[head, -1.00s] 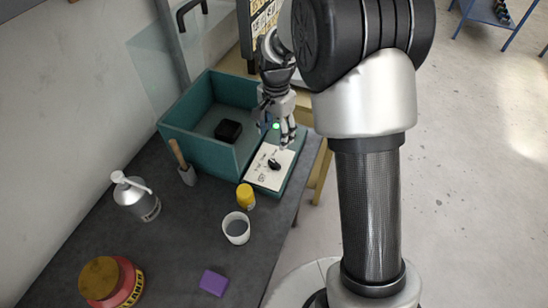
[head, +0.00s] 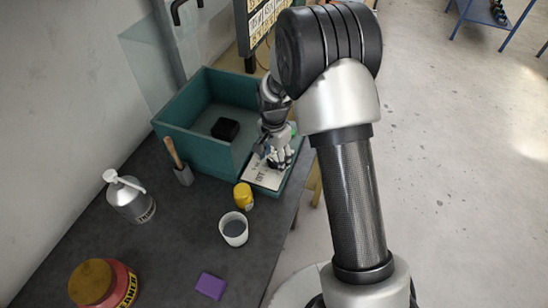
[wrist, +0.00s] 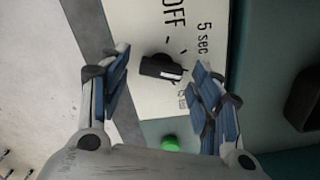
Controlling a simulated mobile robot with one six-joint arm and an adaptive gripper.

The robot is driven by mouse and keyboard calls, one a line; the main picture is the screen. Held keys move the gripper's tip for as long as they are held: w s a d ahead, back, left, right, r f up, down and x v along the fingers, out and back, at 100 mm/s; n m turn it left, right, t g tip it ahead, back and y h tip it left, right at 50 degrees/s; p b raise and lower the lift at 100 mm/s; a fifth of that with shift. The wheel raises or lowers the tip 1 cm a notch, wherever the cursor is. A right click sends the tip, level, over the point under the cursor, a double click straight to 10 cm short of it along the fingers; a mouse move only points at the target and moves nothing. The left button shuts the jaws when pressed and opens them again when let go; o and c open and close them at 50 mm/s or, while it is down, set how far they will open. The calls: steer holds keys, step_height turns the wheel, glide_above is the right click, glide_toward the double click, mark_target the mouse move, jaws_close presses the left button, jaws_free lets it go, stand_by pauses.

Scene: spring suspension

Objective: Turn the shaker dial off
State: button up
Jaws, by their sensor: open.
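The shaker dial (wrist: 158,68) is a black knob on a white panel (wrist: 150,25) printed "OFF" and "5 sec". Its white mark is at the right end in the wrist view, away from the "OFF" word above. A third label is partly covered by my right finger. My gripper (wrist: 161,60) is open, with one blue-padded finger on each side of the knob; no contact shows. In the head view my gripper (head: 278,157) is over the panel (head: 262,176) and largely hides the knob. A green light (wrist: 170,143) is below the knob in the wrist view.
The teal shaker box (head: 208,157) holds a black block (head: 226,128). On the dark table (head: 150,250) are a yellow jar (head: 243,196), a white cup (head: 233,230), a grey holder (head: 184,175), a metal bottle (head: 130,200), a purple block (head: 211,286) and a red container (head: 115,285).

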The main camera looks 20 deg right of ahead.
steer(key=shift+c, duration=0.3)
steer(key=c, duration=1)
steer(key=shift+n, duration=0.4)
steer(key=n, duration=0.3)
steer(key=shift+n+p, duration=0.4)
steer(key=n, duration=0.4)
steer(key=shift+w+a, duration=0.1)
steer(key=n, duration=0.5)
steer(key=shift+a+p, duration=0.1)
steer(key=shift+p, duration=0.3)
steer(key=n, duration=0.4)
steer(key=shift+n, duration=0.3)
